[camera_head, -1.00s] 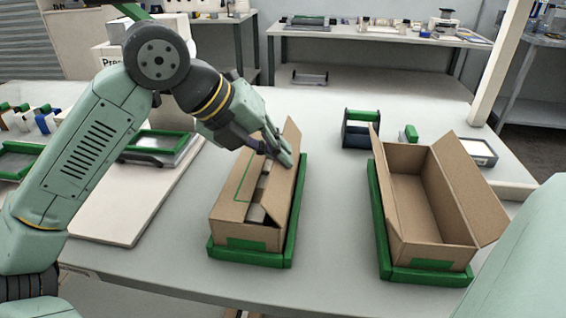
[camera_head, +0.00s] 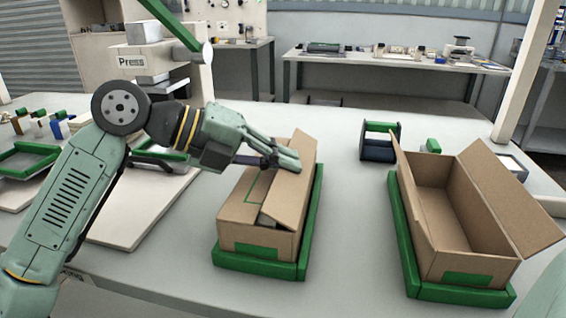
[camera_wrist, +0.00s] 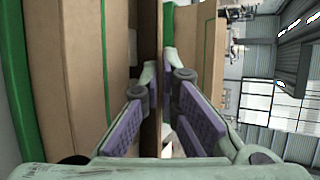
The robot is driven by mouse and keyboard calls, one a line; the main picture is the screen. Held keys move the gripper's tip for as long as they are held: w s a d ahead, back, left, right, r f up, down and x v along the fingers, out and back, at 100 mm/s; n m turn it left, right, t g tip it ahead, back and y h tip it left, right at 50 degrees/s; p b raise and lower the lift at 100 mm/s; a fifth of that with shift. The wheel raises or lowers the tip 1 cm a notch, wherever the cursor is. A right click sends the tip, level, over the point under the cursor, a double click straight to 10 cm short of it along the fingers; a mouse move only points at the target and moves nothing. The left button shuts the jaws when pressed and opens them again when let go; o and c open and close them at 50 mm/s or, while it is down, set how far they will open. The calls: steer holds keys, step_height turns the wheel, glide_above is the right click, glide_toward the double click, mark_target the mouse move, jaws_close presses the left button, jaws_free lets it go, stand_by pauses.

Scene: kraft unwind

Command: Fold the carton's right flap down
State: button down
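The brown carton (camera_head: 245,238) sits in a green-edged tray (camera_head: 262,267) at the middle of the table in the head view. Its left top panel (camera_head: 247,187), marked with a green line, lies nearly flat. Its right flap (camera_head: 287,195) tilts leftward over the opening, its free edge still raised; a narrow gap shows at the near end. My gripper (camera_head: 287,158) is at the flap's far upper part, seemingly touching it. In the wrist view my gripper's (camera_wrist: 153,80) purple-padded fingers are apart, with a brown cardboard edge (camera_wrist: 151,130) between them. Exact contact is unclear.
A second, open carton (camera_head: 455,225) stands in a green tray (camera_head: 408,252) at the right, flaps spread. A dark green-topped holder (camera_head: 380,148) is behind, between them. A press (camera_head: 150,62) and a pale board (camera_head: 135,220) are at left. Clear table lies between the cartons.

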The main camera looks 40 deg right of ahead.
steer(key=c, duration=1.8)
jaws_free()
steer(key=shift+c, duration=0.2)
steer(key=shift+r, duration=0.1)
